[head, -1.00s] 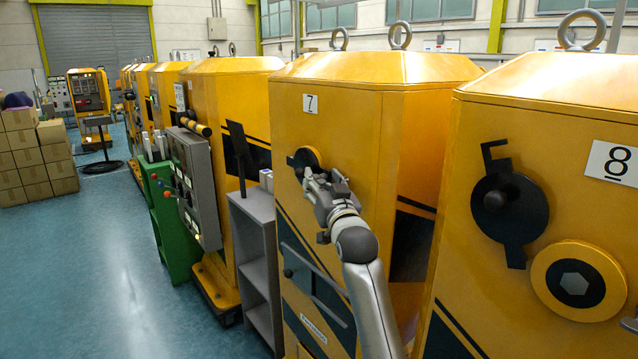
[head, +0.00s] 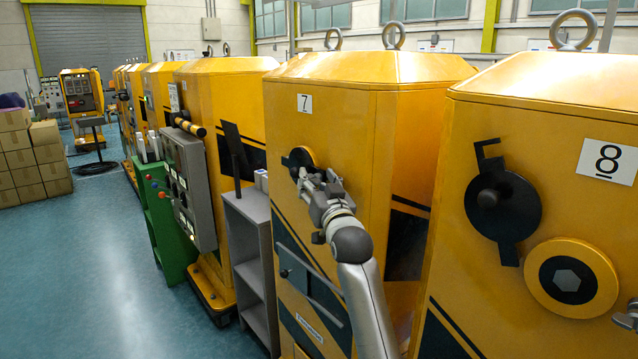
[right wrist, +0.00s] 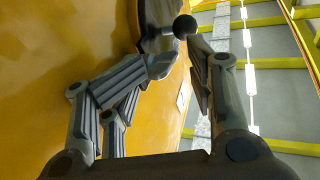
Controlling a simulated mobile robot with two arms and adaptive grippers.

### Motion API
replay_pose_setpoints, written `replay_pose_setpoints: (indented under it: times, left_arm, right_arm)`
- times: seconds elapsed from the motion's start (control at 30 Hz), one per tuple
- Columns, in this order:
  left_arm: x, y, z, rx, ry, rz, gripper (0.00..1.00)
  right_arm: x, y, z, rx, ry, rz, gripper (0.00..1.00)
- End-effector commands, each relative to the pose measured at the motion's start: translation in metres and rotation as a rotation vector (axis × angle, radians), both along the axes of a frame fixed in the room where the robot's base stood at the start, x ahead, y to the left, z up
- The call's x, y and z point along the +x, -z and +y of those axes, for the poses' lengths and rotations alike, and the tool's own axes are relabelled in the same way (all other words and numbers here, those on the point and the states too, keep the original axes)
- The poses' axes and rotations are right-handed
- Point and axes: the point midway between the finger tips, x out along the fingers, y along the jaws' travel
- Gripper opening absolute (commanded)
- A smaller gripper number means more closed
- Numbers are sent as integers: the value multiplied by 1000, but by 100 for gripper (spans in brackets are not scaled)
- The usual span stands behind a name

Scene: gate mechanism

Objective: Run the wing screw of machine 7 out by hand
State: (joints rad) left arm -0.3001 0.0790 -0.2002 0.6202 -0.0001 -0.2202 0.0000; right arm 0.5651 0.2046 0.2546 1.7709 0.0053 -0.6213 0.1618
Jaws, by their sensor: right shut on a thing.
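Machine 7 (head: 335,120) is a tall yellow cabinet with a white "7" plate. The wing screw (head: 299,157) is the dark fitting high on its front, with a dark tab out to the left. My right gripper (head: 304,177) is at this fitting, its fingers reaching up to it from below right. In the right wrist view, my right gripper (right wrist: 184,62) has its fingertips close to a dark ball end (right wrist: 185,26) on a short grey stem. The gripper is shut on the fitting; the exact contact is hard to see.
Machine 8 (head: 540,110) stands close on the right, with a dark hooked disc (head: 503,205) and a yellow wheel (head: 535,280). A grey shelf (head: 245,235) and a control panel (head: 190,185) stand left of machine 7. Open blue floor (head: 90,270) lies further left.

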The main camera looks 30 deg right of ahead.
Motion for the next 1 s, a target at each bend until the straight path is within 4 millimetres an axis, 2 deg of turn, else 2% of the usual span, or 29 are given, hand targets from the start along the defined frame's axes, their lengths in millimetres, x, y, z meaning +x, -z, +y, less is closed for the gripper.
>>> replay_pose_setpoints:
  times: [0.4, 0.63, 0.67, 0.8, 1.0]
  left_arm:
    - [0, -14, 0, 0, 0, 0, 40]
    - [0, -13, 0, 0, 0, 0, 40]
    - [0, -13, 0, 0, 0, 0, 40]
    - [0, -13, 0, 0, 0, 0, 40]
    - [0, -13, 1, 1, 0, 0, 40]
  right_arm:
    - [-1, 0, 38, 7, -11, 1, 44]
    - [-1, 0, 39, 5, -10, -2, 50]
    - [-1, -1, 39, 5, -10, -3, 66]
    - [-1, -1, 39, 4, -9, -2, 84]
    - [-2, 0, 37, 2, -5, 0, 86]
